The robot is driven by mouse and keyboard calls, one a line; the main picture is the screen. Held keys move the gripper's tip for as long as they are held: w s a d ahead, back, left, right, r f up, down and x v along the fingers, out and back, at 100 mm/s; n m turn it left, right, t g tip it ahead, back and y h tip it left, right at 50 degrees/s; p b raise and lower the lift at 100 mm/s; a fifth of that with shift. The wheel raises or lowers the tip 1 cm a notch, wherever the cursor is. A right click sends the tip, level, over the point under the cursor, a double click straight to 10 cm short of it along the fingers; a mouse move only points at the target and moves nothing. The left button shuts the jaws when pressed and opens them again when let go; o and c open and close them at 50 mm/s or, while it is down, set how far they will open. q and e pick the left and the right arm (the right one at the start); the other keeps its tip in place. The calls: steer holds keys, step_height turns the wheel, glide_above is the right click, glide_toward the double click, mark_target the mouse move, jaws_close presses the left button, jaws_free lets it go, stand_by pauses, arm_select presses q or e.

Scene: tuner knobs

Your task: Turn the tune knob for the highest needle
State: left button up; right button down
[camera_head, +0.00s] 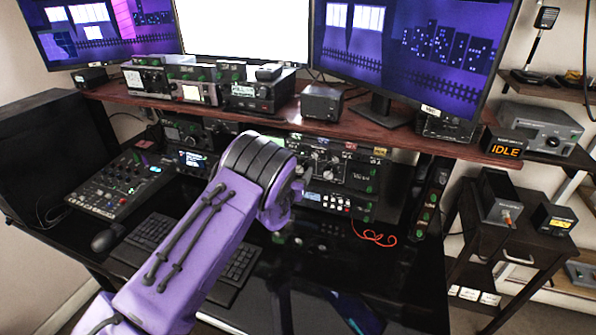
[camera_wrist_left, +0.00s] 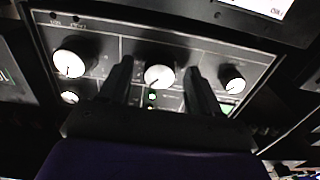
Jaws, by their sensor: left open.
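In the left wrist view a dark radio panel (camera_wrist_left: 205,50) carries several pale round knobs. The middle knob (camera_wrist_left: 158,76) lies between the two dark fingers of my left gripper (camera_wrist_left: 159,68), which is open; I cannot tell whether the fingers touch it. Other knobs sit at the left (camera_wrist_left: 69,64) and right (camera_wrist_left: 232,79). The labels are too blurred to tell which is the tune knob. In the head view my left gripper (camera_head: 298,187) is mostly hidden by my purple wrist, in front of the rack. No needle is readable.
A wooden shelf (camera_head: 400,137) with radios overhangs the rack. A mixer (camera_head: 120,185), mouse (camera_head: 108,238) and keyboard (camera_head: 150,238) lie on the black desk. An IDLE display (camera_head: 505,150) is at the right.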

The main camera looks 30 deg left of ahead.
arm_select(q)
steer(key=shift+r, duration=0.1)
steer(key=c, duration=1)
steer(key=m+b, duration=0.2)
steer(key=shift+f+m+b, duration=0.3)
steer(key=shift+f, duration=0.1)
steer(key=shift+c, duration=0.2)
steer(key=shift+r+m, duration=0.35)
steer(key=shift+m, duration=0.45)
steer(key=o, duration=1)
steer(key=shift+o, duration=0.2)
